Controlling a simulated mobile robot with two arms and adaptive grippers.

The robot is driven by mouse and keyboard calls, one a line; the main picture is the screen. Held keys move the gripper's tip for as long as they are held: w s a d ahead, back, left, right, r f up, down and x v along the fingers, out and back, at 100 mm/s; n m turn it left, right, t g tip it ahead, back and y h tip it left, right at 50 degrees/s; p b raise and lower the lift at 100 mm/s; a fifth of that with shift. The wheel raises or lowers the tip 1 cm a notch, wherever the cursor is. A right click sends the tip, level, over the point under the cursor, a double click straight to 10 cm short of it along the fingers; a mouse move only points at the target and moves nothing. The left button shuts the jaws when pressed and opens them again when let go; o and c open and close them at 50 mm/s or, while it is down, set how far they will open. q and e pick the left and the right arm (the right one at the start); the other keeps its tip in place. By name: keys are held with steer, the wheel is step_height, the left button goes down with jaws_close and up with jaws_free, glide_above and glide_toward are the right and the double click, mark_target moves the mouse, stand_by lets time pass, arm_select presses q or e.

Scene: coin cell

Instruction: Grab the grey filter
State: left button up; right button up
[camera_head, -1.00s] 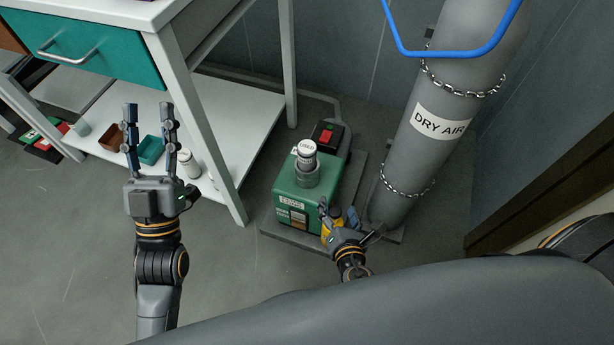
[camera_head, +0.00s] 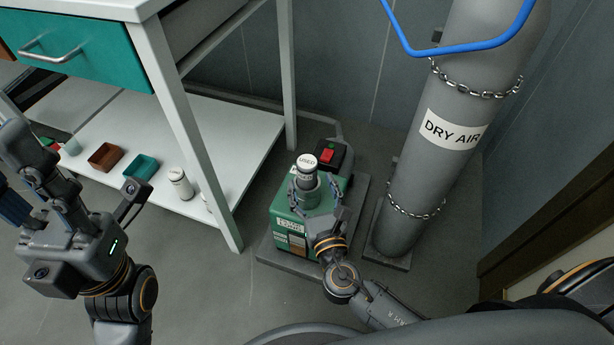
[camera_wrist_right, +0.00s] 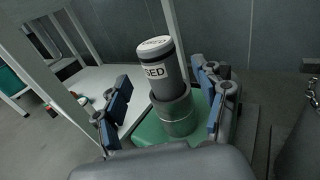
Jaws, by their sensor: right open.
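The grey filter (camera_head: 306,174), with a white cap marked USED, stands upright in a round grey-green holder on top of a green machine (camera_head: 291,228). In the right wrist view the filter (camera_wrist_right: 162,68) is between the fingers of my right gripper (camera_wrist_right: 163,95). They are spread, with a visible gap to the filter on both sides. In the head view my right gripper (camera_head: 317,196) is at the holder's height, just in front of it. My left gripper (camera_head: 85,190) is open and empty at the left, away from the filter.
A white table with a teal drawer (camera_head: 85,48) stands at the left. Its lower shelf (camera_head: 225,125) holds small brown and teal trays and a white canister (camera_head: 180,183). A tall DRY AIR cylinder (camera_head: 430,160) stands right of the machine. A red switch (camera_head: 326,155) sits behind the filter.

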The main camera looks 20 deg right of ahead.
mark_target(310, 177)
steer(key=w, duration=0.2)
steer(key=w+b, duration=0.1)
steer(key=w, duration=0.2)
steer(key=shift+w+d+f+b, duration=0.1)
steer(key=shift+d+b, duration=0.1)
steer(key=shift+b, duration=0.1)
steer(key=shift+c, duration=0.4)
steer(key=c, duration=1.2)
